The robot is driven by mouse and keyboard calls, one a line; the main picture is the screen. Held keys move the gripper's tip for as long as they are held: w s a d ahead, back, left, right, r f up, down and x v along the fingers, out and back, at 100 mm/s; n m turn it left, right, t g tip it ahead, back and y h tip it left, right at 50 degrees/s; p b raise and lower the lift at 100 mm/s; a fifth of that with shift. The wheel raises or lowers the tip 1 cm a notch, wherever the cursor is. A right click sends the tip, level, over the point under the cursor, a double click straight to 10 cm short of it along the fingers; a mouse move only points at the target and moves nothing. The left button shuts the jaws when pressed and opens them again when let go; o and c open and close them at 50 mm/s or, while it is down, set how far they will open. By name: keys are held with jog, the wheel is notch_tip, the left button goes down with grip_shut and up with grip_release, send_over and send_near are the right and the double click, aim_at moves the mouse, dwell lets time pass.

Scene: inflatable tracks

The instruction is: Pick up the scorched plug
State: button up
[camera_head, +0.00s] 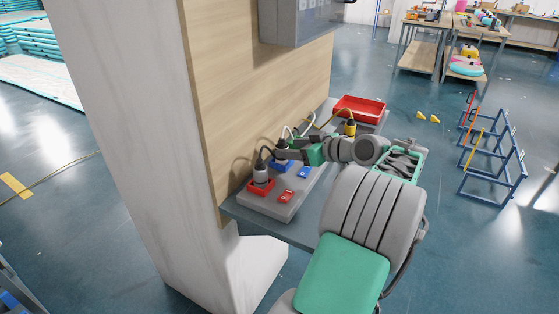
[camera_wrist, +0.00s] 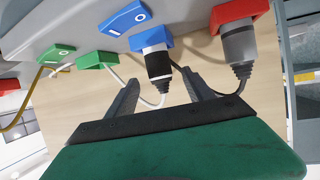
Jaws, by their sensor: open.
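My gripper (camera_wrist: 158,78) is open, with one finger on each side of this plug's cable end. I cannot tell whether either finger touches it. A grey plug (camera_wrist: 239,45) sits in the red socket (camera_wrist: 234,12), just right of the gripper.
A green socket (camera_wrist: 95,59) with a white cable is left of the blue one. Blue (camera_head: 303,172) and red (camera_head: 286,196) labelled blocks lie on the grey base. A yellow plug (camera_head: 350,128) and red tray (camera_head: 360,109) are further back. A wooden panel (camera_head: 235,100) stands behind.

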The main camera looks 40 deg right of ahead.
jog(key=p+x, duration=0.1)
jog(key=x, duration=0.6)
jog(key=shift+f, duration=0.2)
jog(key=shift+c, duration=0.4)
grip_shut()
